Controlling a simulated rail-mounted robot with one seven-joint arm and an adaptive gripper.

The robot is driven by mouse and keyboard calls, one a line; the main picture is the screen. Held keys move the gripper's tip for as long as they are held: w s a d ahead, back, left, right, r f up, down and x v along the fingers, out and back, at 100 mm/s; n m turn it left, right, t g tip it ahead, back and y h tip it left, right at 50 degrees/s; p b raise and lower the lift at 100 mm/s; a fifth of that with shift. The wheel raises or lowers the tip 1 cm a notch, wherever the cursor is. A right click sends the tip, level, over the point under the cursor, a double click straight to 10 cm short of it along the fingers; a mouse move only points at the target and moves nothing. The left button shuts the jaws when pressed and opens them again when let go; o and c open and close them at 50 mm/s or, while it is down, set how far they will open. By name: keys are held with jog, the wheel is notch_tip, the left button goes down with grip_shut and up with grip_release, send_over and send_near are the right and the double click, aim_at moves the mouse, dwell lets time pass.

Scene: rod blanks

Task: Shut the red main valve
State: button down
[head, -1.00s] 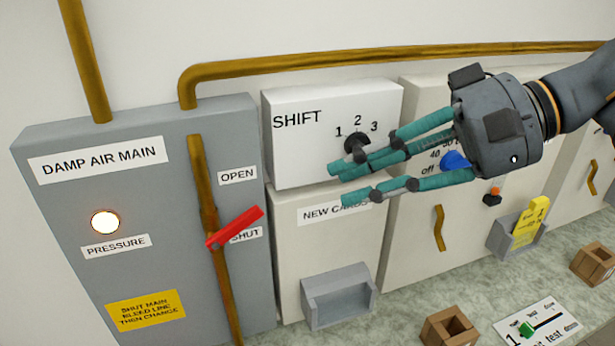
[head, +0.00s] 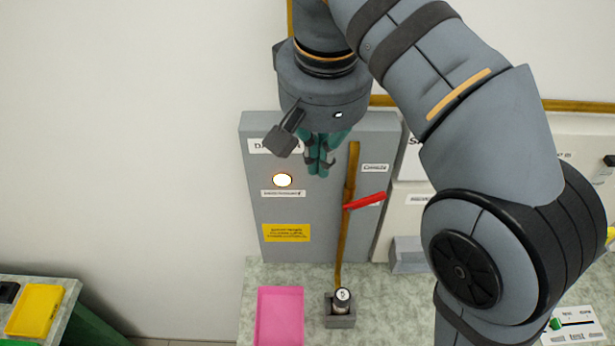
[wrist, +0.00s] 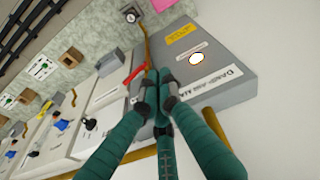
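The red main valve lever (head: 365,201) sits on the brown vertical pipe (head: 351,180) on the grey DAMP AIR MAIN panel (head: 255,190). It slants slightly up to the right, below the OPEN label (head: 375,167), and partly covers the label behind it. It also shows in the wrist view (wrist: 134,73). My gripper (head: 318,168) points down in front of the panel's upper part, left of the pipe and above the lever, apart from it. Its teal fingers are drawn together and hold nothing; they also show in the wrist view (wrist: 158,78).
The round pressure lamp (head: 282,180) glows. A yellow notice (head: 286,233) is below it. A pink tray (head: 279,318) and a small grey holder (head: 340,318) with a cylinder stand on the bench below. My arm covers much of the panels to the right.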

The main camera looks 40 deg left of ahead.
jog(key=w+d+r+m+t, duration=0.1)
jog(key=w+d+m+t, duration=0.1)
jog(key=w, duration=0.4)
jog(key=b, duration=0.5)
send_over(365, 199)
jog(key=shift+m+h, duration=0.3)
jog(key=shift+h, duration=0.1)
jog(key=f, duration=1.1)
jog(key=shift+s+a+f, duration=0.25)
jog(key=shift+a, duration=0.1)
jog(key=shift+w+d+f, duration=0.25)
jog(key=shift+d+f, duration=0.05)
jog(key=shift+f, duration=0.35)
jog(key=shift+b, duration=0.45)
